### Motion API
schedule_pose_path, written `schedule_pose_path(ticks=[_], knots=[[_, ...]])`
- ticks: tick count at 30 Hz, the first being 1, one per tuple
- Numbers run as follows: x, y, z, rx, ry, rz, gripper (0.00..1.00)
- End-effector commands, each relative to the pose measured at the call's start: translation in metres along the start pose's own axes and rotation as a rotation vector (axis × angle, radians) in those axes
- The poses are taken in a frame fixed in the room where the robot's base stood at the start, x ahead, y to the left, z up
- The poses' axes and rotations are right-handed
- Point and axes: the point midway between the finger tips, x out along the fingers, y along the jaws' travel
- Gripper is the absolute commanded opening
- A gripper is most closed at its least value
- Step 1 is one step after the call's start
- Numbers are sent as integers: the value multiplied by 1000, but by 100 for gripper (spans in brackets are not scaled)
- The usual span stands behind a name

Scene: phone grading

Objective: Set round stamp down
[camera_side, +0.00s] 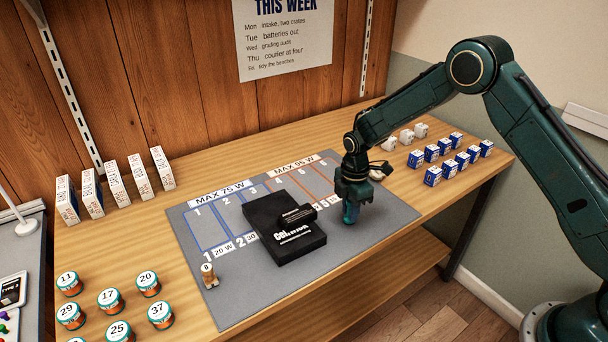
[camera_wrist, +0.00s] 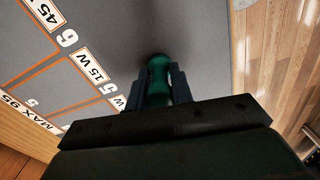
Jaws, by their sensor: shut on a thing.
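My gripper (camera_side: 352,200) is over the front right part of the grey mat (camera_side: 375,225), pointing down. It is shut on the round stamp (camera_wrist: 159,78), a green rounded piece between the two jaws in the wrist view. In the side view the stamp's lower part (camera_side: 350,213) shows blue-green below the jaws, very close to the mat. I cannot tell if its base touches the mat. The stamp's face is hidden.
A black box with white lettering (camera_side: 290,243) lies on the mat just left of my gripper. Numbered tins (camera_side: 110,302), blue-and-white boxes (camera_side: 432,176) and white mugs (camera_side: 406,137) stand around the mat.

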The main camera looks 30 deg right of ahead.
Motion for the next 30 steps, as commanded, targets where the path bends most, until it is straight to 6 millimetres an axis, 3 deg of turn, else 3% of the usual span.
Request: schedule_pose_path(ticks=[13, 14, 17, 30], knots=[[4, 0, 0, 0, 0, 2, 0], [4, 0, 0, 0, 0, 2, 24], [4, 0, 0, 0, 0, 2, 44], [0, 0, 0, 0, 0, 2, 44]])
